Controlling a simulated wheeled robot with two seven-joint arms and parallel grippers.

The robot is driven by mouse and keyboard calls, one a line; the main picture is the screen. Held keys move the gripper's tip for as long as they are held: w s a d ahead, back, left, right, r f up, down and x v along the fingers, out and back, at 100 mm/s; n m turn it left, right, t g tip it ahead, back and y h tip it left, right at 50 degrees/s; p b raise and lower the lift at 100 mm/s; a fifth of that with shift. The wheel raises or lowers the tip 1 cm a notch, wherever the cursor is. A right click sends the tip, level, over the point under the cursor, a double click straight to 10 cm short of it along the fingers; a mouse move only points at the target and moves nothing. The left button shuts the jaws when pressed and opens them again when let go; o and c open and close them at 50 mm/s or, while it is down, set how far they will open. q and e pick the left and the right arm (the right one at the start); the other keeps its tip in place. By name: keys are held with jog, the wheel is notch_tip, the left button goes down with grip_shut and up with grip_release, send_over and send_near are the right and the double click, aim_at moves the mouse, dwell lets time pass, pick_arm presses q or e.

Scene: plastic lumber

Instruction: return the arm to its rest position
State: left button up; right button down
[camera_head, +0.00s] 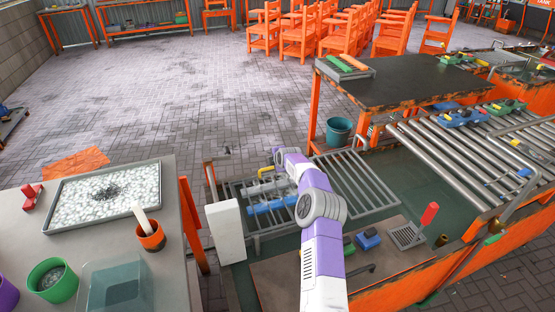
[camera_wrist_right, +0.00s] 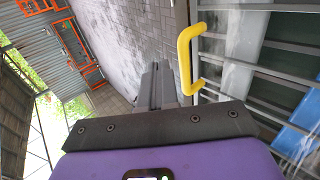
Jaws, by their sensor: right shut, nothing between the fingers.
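My right arm (camera_head: 321,240), white and purple, reaches from the bottom middle of the head view over the metal rack. My right gripper (camera_wrist_right: 157,70) shows in the wrist view with its dark fingers together and nothing between them. In the head view I cannot make out its fingers. A yellow handle (camera_wrist_right: 186,58) is just right of the fingers in the wrist view; it also shows by the rack in the head view (camera_head: 265,171). My left arm and gripper are not in view.
A blue cylinder (camera_head: 268,207) lies on the metal rack (camera_head: 362,183) below my arm. A white block (camera_head: 226,231) stands left of it. A grey table (camera_head: 172,265) with a pellet tray (camera_head: 62,211) is at left. Rollers (camera_head: 455,152) are at right. Open paving (camera_head: 165,105) lies beyond.

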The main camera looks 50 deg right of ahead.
jog(key=shift+p+v, duration=0.35)
jog(key=shift+v, duration=1.6)
